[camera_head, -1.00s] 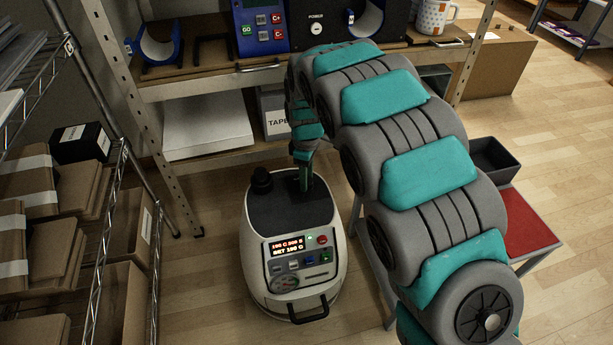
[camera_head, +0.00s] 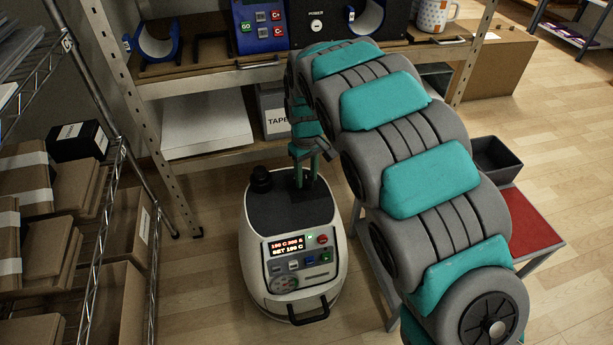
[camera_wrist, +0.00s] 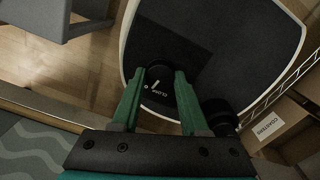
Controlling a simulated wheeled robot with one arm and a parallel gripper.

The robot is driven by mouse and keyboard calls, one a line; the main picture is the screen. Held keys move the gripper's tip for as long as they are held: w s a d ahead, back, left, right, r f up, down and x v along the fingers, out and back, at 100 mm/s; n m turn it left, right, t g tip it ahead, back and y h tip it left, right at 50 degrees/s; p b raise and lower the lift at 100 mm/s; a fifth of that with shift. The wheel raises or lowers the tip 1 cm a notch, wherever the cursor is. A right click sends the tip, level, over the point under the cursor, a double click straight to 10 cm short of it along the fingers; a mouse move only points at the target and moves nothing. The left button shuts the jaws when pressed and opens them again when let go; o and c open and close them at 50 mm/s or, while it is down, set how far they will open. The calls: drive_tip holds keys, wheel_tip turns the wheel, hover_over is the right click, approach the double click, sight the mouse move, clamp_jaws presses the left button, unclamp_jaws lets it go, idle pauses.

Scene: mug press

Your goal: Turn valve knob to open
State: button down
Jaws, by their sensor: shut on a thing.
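A rounded white machine (camera_head: 258,285) with a dark top stands on the floor, with a lit display on its front. My gripper (camera_head: 306,178) points down onto the right part of that top. Its two green fingers show side by side. In the wrist view, my gripper (camera_wrist: 168,76) is shut on a dark valve knob (camera_wrist: 158,74), which is partly hidden by the fingers. A white mark and lettering that seems to read CLOSE lie beside the knob on the dark top.
A black cap (camera_head: 261,180) stands on the machine's top, left of my gripper; the wrist view also shows it (camera_wrist: 219,117). A wire rack with boxes (camera_head: 75,200) is at left. A workbench (camera_head: 215,82) is behind. A small table with a red top (camera_head: 534,225) is at right.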

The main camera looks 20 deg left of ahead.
sight(306, 179)
drive_tip(key=shift+m, duration=1.3)
drive_tip(key=shift+c, duration=2.1)
unclamp_jaws()
wheel_tip(306, 179, up, 8)
drive_tip(key=shift+f, duration=0.1)
